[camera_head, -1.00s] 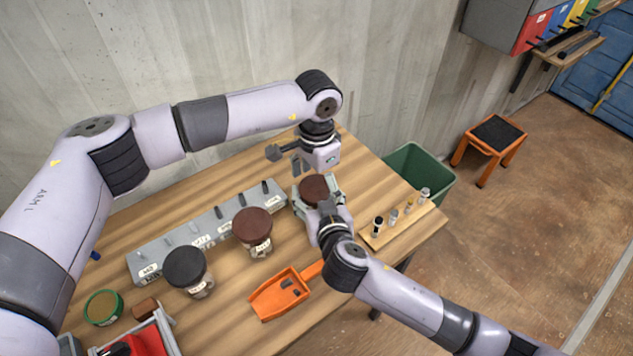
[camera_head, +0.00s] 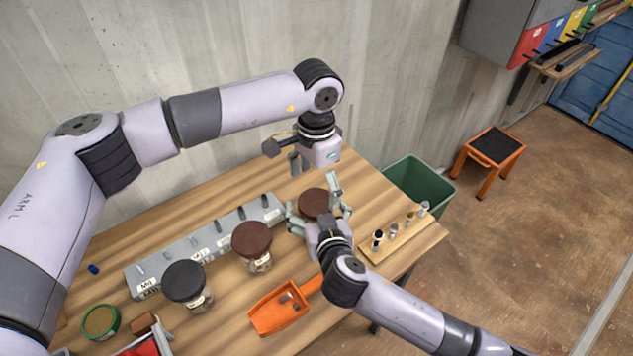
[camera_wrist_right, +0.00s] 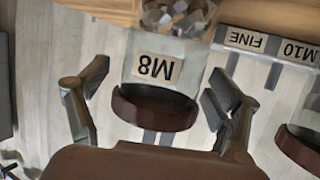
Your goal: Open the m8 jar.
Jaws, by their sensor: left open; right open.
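The M8 jar (camera_wrist_right: 160,58) is clear, has a dark brown lid (camera_head: 314,203) and holds metal pieces. It appears upside down in the right wrist view, its M8 label facing that camera. The lid (camera_wrist_right: 155,108) is on the jar. My right gripper (camera_head: 315,198) is open, with its fingers spread on both sides of the jar; they also show in the right wrist view (camera_wrist_right: 155,88), apart from the glass. My left gripper (camera_head: 301,163) is open and empty, pointing down above and slightly behind the lid. The jar's body is mostly hidden in the head view.
A second brown-lidded jar (camera_head: 252,239) and a black-lidded jar (camera_head: 185,282) stand to the left, before a grey labelled rack (camera_head: 205,240). An orange scoop (camera_head: 280,308) lies in front. A green bin (camera_head: 418,182) stands beyond the table.

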